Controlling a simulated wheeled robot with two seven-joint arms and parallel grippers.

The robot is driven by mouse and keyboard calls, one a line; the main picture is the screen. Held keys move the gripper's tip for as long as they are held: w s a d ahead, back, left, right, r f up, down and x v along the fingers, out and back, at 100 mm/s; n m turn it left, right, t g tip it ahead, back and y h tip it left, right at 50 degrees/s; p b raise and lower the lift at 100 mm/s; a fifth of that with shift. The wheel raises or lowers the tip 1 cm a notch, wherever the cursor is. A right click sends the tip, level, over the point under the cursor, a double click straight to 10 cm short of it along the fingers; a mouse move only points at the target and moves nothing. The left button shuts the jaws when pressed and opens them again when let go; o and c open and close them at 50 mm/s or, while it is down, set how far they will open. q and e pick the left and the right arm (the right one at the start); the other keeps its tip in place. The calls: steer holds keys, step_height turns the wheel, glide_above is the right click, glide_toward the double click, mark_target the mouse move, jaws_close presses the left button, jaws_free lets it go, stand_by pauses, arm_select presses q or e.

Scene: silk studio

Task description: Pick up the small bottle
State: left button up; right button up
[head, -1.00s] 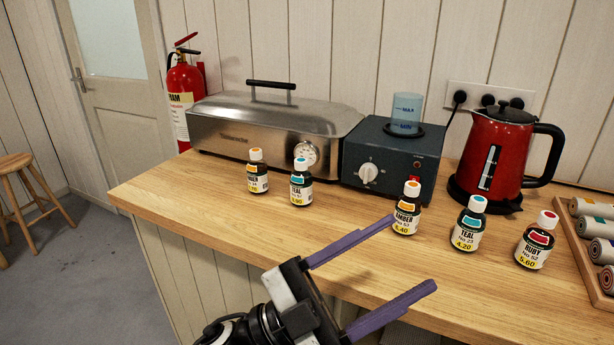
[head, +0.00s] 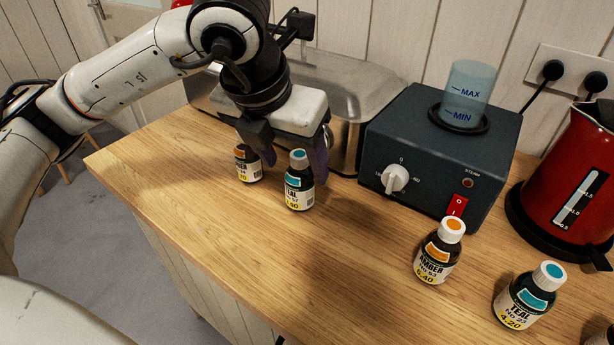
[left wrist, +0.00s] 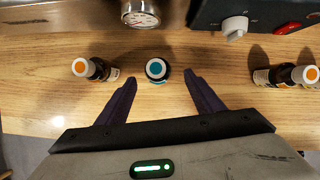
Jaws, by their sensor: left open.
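A small bottle with a teal cap and a teal label (head: 299,187) stands upright on the wooden counter. In the left wrist view its teal cap (left wrist: 156,69) lies just beyond and between my fingertips. My left gripper (head: 293,160) is open, with its purple fingers pointing down on either side near this bottle. A small amber bottle (head: 248,165) stands to its left, partly behind a finger. Another amber bottle (head: 438,252) and another teal bottle (head: 528,297) stand upright to the right. My right gripper does not show.
A steel steamer box (head: 350,82) stands behind the bottles. A dark control box (head: 432,160) with a knob and a blue cup (head: 466,92) is beside it. A red kettle (head: 570,185) stands at the right. The counter (head: 200,200) is clear in front.

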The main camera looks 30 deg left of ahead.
mark_target(296, 174)
arm_select(q)
steer(key=x, duration=0.3)
steer(key=shift+s+f, duration=0.15)
steer(key=shift+a+p+x, duration=0.2)
steer(key=shift+p+x, duration=0.3)
steer(key=shift+x, duration=2.2)
steer(key=shift+s, duration=0.1)
steer(key=c, duration=1.2)
